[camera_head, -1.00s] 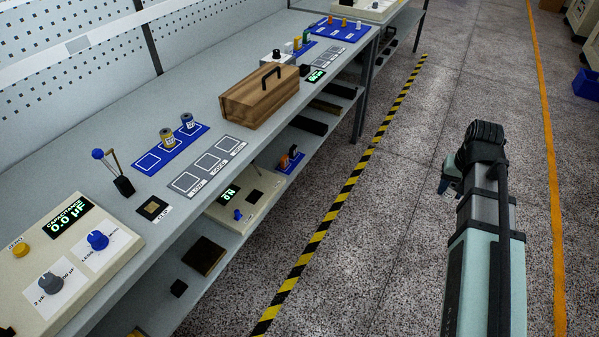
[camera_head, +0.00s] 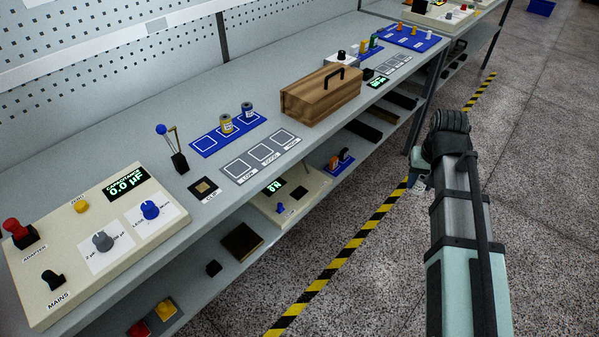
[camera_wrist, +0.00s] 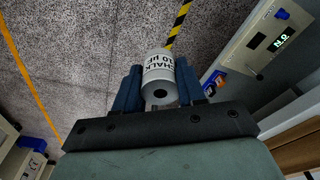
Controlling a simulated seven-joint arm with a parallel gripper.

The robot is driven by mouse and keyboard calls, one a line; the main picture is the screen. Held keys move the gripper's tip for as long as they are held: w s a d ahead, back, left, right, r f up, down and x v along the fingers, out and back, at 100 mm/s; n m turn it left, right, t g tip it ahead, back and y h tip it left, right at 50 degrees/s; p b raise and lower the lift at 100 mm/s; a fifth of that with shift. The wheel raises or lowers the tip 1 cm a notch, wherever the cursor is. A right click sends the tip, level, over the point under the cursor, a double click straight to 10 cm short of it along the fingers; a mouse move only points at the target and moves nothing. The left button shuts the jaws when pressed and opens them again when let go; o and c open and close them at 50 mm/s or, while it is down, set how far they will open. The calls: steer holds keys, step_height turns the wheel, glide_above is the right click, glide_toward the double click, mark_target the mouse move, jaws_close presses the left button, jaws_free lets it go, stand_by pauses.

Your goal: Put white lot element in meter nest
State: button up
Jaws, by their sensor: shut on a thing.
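My gripper (camera_head: 420,180) hangs over the floor to the right of the bench, apart from it. In the wrist view my gripper (camera_wrist: 158,84) is shut on a white cylindrical element (camera_wrist: 161,68) printed "CHALK 10 µF". In the head view the element is mostly hidden by my arm. A small black square holder with a tan centre (camera_head: 204,188), which looks like the meter nest, lies on the bench beside the capacitance meter (camera_head: 100,235). Its label is too small to read surely. The meter display reads 0.0 µF.
A lever stand (camera_head: 178,160) rises just behind the holder. A blue tray (camera_head: 204,145) holds a yellow can (camera_head: 226,123) and a blue can (camera_head: 247,111); its left square is empty. A grey three-square tray (camera_head: 262,155) is empty. A wooden box (camera_head: 320,95) stands farther along the bench.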

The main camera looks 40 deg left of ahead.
steer(key=s+a+r+n, duration=0.1)
steer(key=s+a, duration=0.3)
steer(key=a, duration=0.3)
steer(key=s+a+r+n, duration=0.15)
steer(key=s+a, duration=0.25)
steer(key=a, duration=0.4)
step_height(320, 180, up, 8)
steer(key=r+n+g, duration=0.1)
steer(key=n, duration=0.9)
glide_above(201, 186)
steer(key=shift+n+y, duration=0.3)
steer(key=shift+n, duration=0.45)
steer(key=shift+d+f, duration=0.2)
steer(key=shift+f, duration=2.45)
steer(key=shift+d+f, duration=0.15)
steer(key=shift+f, duration=2.45)
steer(key=shift+f, duration=0.15)
steer(key=o, duration=1.1)
steer(key=shift+c, duration=0.2)
step_height(201, 186, up, 12)
steer(key=d, duration=0.1)
steer(key=shift+w+d, duration=0.2)
